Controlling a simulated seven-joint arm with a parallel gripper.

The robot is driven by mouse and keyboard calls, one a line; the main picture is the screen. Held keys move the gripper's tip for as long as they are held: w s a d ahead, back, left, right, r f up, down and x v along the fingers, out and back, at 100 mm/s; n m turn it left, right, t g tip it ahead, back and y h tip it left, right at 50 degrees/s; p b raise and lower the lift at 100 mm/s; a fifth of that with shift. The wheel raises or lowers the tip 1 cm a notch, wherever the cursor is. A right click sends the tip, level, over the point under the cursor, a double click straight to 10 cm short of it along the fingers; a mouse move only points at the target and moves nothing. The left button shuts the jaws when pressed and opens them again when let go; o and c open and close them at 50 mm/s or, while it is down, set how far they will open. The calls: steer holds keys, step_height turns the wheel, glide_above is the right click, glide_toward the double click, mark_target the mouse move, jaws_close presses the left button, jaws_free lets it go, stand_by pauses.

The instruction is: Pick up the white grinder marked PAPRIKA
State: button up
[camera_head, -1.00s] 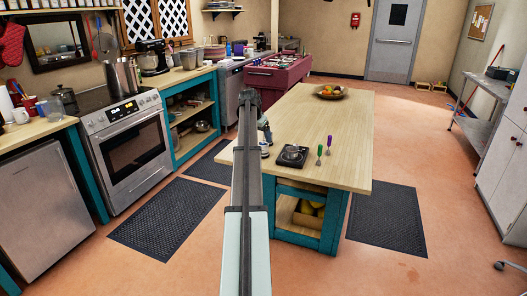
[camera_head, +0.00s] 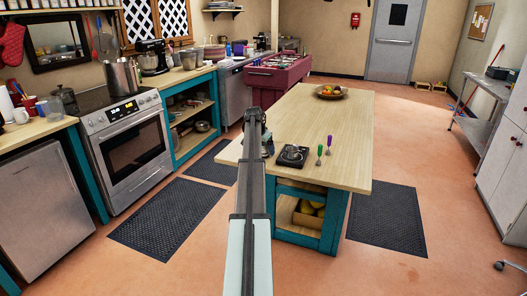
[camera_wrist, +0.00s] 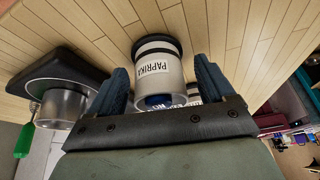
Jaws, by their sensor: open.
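The white grinder marked PAPRIKA (camera_wrist: 172,48) has a dark cap and a black band. In the wrist view it stands between the two blue fingers of my gripper (camera_wrist: 160,75), which are open on either side of it. Gaps show beside it, and I cannot tell whether either finger touches. A second labelled item (camera_wrist: 192,100) shows partly beside its lower end, mostly hidden by my gripper. In the head view my gripper (camera_head: 268,144) is at the left side of the wooden island (camera_head: 315,115), and my arm hides the grinder.
A black scale-like device (camera_head: 291,156) is on the island just right of my gripper. A green-handled tool (camera_head: 319,151) and a purple-handled tool (camera_head: 328,143) stand beside it. A fruit bowl (camera_head: 330,96) is at the far end. The island's middle is clear.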

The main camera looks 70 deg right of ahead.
steer(key=shift+c, duration=0.3)
steer(key=c, duration=1.2)
steer(key=shift+r, duration=0.1)
steer(key=shift+c, duration=0.2)
